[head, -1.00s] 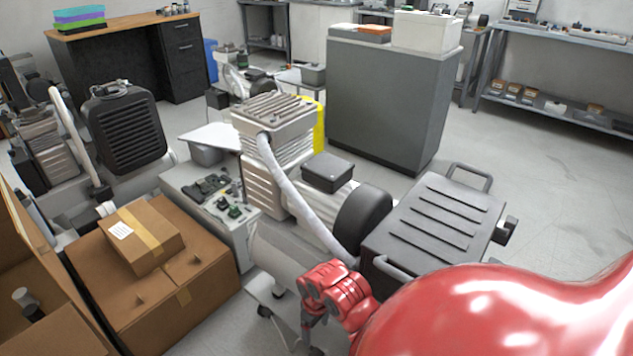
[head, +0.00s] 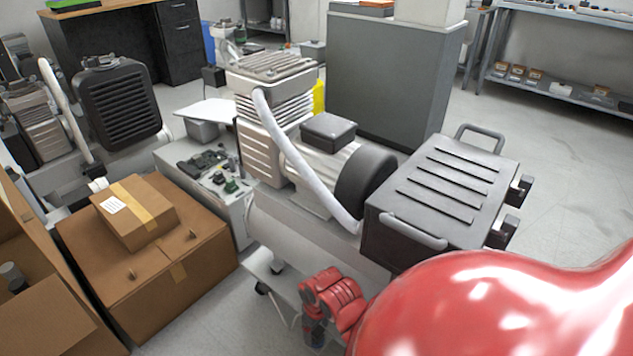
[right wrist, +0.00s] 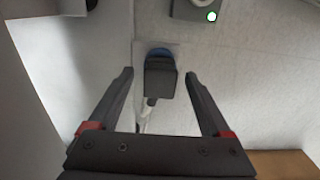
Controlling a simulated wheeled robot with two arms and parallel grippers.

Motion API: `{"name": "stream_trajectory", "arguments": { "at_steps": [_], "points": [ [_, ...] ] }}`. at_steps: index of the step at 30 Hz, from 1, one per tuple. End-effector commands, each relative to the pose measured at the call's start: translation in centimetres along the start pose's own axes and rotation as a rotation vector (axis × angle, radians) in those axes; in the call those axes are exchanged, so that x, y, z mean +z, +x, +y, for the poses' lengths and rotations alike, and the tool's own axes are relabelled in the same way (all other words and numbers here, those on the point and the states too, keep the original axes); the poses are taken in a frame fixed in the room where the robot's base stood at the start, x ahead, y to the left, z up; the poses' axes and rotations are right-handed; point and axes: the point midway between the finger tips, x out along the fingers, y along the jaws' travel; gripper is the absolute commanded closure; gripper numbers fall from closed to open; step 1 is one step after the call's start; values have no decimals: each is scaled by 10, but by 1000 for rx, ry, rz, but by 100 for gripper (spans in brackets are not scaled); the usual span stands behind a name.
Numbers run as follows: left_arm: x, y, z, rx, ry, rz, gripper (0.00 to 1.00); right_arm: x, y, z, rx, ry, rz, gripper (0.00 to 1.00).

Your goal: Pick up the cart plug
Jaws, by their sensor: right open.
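In the right wrist view a dark, blocky plug (right wrist: 160,82) with a blue ring at its far end sits against a pale plate, and a light cable runs from its near end. I take it to be the cart plug. My right gripper (right wrist: 160,74) is open, with one finger on each side of the plug and visible gaps between. In the head view my right gripper (head: 316,330) is low at the centre beside the compressor cart, partly hidden by my red arm. The plug cannot be made out there. My left gripper is not in view.
A compressor (head: 275,130) with a white hose and a black ridged case (head: 440,195) stand close to my right arm. Cardboard boxes (head: 120,275) are at the left. A grey cabinet (head: 390,80) stands behind. A second dark fitting (right wrist: 195,9) with a small light is near the plug.

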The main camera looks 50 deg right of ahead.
Motion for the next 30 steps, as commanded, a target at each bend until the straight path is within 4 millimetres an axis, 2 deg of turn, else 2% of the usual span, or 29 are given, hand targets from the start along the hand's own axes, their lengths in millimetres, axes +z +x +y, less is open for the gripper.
{"name": "stream_trajectory", "arguments": {
  "at_steps": [1, 3, 10, 23, 24, 30],
  "points": [
    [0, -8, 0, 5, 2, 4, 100, 0, 13, 0, -1, -1, -2, 18],
    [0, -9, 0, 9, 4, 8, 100, -1, 18, 0, 1, -1, 2, 18],
    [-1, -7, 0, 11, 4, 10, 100, -1, 17, 0, 1, -1, 4, 19],
    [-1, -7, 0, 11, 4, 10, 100, -1, 17, 0, 1, -1, 4, 97],
    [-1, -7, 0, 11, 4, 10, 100, -1, 17, 0, 1, -1, 4, 100],
    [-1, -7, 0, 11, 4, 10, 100, -1, 17, 0, 1, -1, 3, 100]
  ]
}}
